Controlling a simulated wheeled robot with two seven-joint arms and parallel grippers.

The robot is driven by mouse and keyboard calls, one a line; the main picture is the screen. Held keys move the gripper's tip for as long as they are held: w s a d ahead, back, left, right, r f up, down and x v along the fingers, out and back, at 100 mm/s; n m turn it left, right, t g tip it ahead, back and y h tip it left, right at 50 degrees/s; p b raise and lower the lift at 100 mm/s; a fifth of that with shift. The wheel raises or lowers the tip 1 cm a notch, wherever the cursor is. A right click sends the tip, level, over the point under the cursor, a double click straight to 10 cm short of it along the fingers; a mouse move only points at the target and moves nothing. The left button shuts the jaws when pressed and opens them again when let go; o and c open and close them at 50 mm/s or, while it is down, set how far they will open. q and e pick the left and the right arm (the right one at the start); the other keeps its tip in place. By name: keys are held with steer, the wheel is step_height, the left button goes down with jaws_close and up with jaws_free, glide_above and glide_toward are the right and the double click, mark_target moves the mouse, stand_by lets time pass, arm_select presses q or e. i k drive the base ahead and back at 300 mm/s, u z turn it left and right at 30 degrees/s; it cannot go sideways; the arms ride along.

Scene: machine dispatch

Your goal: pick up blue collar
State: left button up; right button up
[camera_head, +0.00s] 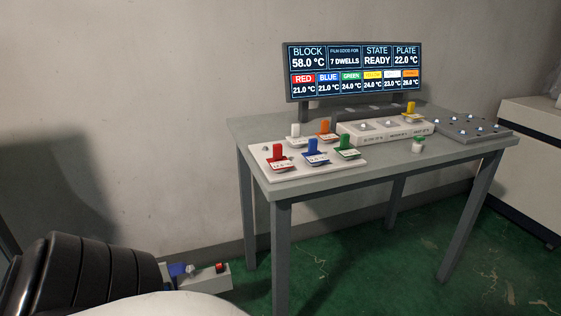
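The blue collar (313,146) stands upright as a blue tab on a small labelled base, at the front middle of a white rack (345,164) on the table. A red collar (279,155) stands just left of it and a green one (345,143) just right. An orange collar (324,129) and a white one (296,132) stand behind it. Nothing covers the blue collar's front. I can make out neither of my grippers in the head view, and nothing touches the collars.
The grey table (400,160) also carries a white block (372,138) with a yellow collar (410,109), a small green-and-white jar (418,146), a dark studded plate (466,129) and a display (353,72) at the back. A white cabinet (535,120) stands to the right. Green floor lies in front.

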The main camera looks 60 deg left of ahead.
mark_target(313, 157)
steer(key=u, duration=1.65)
